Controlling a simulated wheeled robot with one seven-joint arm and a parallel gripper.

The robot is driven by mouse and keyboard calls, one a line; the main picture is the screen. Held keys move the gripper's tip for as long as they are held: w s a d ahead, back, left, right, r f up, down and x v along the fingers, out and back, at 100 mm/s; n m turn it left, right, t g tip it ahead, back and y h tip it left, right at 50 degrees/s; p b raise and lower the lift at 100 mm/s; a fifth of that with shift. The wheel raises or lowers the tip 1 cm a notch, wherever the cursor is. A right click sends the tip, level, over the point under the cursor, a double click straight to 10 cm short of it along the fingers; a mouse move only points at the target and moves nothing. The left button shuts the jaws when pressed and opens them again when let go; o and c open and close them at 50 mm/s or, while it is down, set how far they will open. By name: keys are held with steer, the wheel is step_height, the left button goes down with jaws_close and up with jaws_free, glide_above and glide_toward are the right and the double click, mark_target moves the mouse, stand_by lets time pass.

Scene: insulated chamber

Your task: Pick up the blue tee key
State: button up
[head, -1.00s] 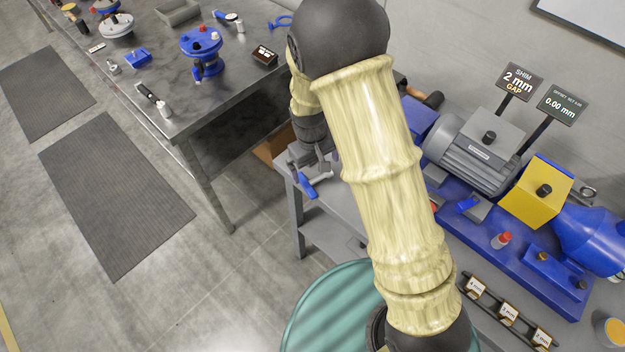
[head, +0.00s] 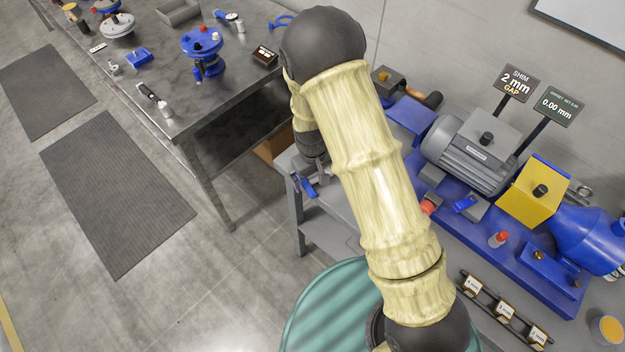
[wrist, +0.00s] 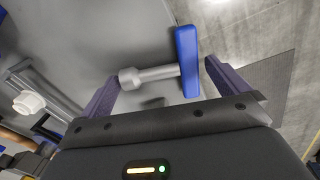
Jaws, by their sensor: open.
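The blue tee key has a blue crossbar and a grey shaft with a wider round end. It shows in the wrist view (wrist: 187,62), with the crossbar at the right, by the bench edge, and the shaft pointing left. In the head view it is partly hidden by my gripper at the bench's left corner (head: 307,188). My gripper (wrist: 161,73) is open, its two dark fingers spread to either side of the key in the wrist view. I see no finger closed on the key, and the height gap is hard to judge.
A teal round top (head: 320,305) stands in front.

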mark_target(316, 176)
steer(key=shift+c, duration=0.4)
steer(key=c, duration=1)
steer(key=shift+o, duration=0.2)
steer(key=shift+r, duration=0.15)
step_height(316, 176, up, 10)
steer(key=b, duration=0.1)
